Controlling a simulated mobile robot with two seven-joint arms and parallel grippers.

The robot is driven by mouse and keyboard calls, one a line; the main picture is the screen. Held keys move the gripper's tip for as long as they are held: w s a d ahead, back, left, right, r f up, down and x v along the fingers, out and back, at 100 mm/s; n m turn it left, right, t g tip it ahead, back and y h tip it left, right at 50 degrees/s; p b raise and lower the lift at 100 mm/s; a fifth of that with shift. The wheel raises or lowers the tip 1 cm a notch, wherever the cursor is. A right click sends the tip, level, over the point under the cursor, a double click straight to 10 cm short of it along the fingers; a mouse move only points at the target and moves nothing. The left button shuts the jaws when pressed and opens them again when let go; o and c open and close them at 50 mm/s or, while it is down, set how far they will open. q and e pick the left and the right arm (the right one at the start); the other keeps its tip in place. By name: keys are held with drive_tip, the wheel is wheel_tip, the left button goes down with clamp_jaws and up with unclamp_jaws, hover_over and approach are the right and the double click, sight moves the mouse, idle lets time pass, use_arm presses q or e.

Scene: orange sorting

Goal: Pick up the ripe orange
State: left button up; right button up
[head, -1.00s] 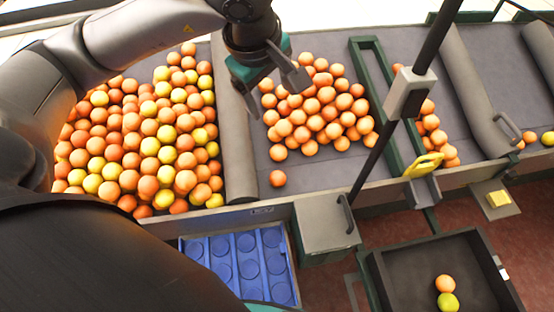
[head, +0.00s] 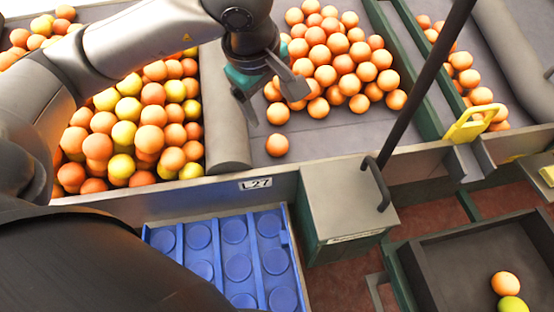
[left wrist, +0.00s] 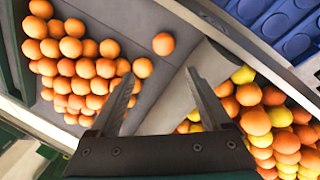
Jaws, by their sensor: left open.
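Several ripe oranges (head: 335,60) lie in a cluster on the grey conveyor bed. A lone orange (head: 277,145) lies in front of them; it also shows in the left wrist view (left wrist: 163,43). Another orange (head: 277,114) lies just behind it, at the cluster's edge. My left gripper (head: 272,103) hangs above the bed, beside the cluster, with its fingers apart. In the left wrist view nothing is between its fingers (left wrist: 161,78), and the lone orange lies beyond the tips. My right gripper is not in view.
Mixed orange and yellow fruit (head: 125,135) fills the left section, behind a grey roller (head: 226,120). A blue tray (head: 215,220) with round recesses, a grey box (head: 345,200) and a dark crate (head: 450,250) with two fruits stand in front. A dark pole (head: 425,85) crosses the right side.

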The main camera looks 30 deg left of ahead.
use_arm(q)
wheel_tip(320, 180, down, 4)
drive_tip(key=r+b, duration=0.1)
drive_tip(key=b, duration=0.3)
approach(276, 140)
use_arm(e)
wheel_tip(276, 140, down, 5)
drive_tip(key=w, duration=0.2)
use_arm(q)
drive_tip(key=f, duration=0.4)
drive_tip(key=shift+w+d+b, duration=0.3)
drive_tip(key=shift+w+d, duration=0.1)
drive_tip(key=shift+a+b+x, duration=0.2)
drive_tip(key=shift+b+x, duration=0.25)
drive_tip(key=shift+x, duration=0.9)
drive_tip(key=shift+a+b+x, duration=0.25)
drive_tip(key=shift+b+x, duration=0.15)
drive_tip(key=shift+x, duration=0.95)
drive_tip(key=shift+w+f, duration=0.3)
drive_tip(key=shift+f, duration=0.15)
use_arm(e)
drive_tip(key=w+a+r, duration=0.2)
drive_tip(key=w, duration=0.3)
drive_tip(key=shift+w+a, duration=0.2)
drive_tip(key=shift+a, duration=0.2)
use_arm(q)
drive_tip(key=c, duration=1.1)
drive_tip(key=shift+c, duration=0.5)
drive_tip(key=shift+r, duration=0.15)
